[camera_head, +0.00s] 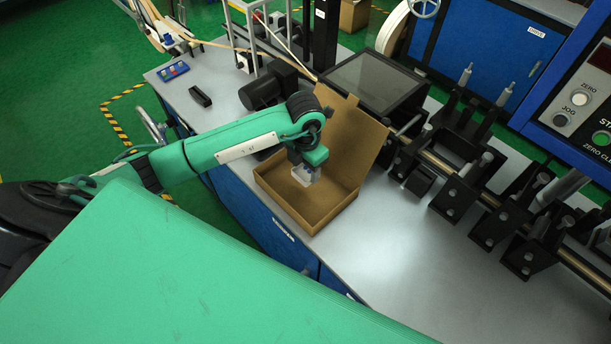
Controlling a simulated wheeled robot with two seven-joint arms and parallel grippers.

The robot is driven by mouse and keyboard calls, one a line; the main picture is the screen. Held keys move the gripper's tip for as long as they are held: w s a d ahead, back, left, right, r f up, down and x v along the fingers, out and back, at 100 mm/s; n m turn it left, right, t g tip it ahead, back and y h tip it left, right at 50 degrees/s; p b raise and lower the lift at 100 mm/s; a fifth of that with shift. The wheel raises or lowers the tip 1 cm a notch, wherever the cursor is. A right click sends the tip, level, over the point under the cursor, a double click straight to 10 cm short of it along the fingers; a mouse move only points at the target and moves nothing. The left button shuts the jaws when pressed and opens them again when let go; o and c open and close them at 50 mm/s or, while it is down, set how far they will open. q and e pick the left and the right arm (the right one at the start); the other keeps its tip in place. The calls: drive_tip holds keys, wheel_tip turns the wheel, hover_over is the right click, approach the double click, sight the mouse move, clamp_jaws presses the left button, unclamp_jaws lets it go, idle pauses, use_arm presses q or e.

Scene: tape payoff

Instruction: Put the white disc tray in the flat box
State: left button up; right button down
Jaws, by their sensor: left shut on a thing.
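The flat box (347,207) is brown cardboard and stands on the grey bench top with its lid raised at the back right. My left arm reaches over it from the left. My left gripper (306,178) points down into the box opening and is shut on the white disc tray (312,190). Only a small pale part of the tray shows below the fingers; the gripper and wrist hide the rest. I cannot tell whether the tray touches the box floor. My right gripper is not in view.
A black machine with a dark screen (372,80) stands behind the lid. Black roller brackets (455,195) line the bench to the right. A small black block (200,97) lies at the back left. The bench top in front of the brackets is clear.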

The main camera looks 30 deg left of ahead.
sight(305, 175)
use_arm(q)
drive_tip(key=shift+f, duration=0.9)
wheel_tip(305, 175, down, 4)
drive_tip(key=shift+f+p, duration=0.2)
drive_tip(key=shift+p, duration=0.5)
drive_tip(key=shift+f, duration=0.1)
drive_tip(key=o, duration=0.5)
drive_tip(key=shift+f, duration=0.1)
drive_tip(key=o, duration=0.4)
drive_tip(key=shift+o, duration=0.2)
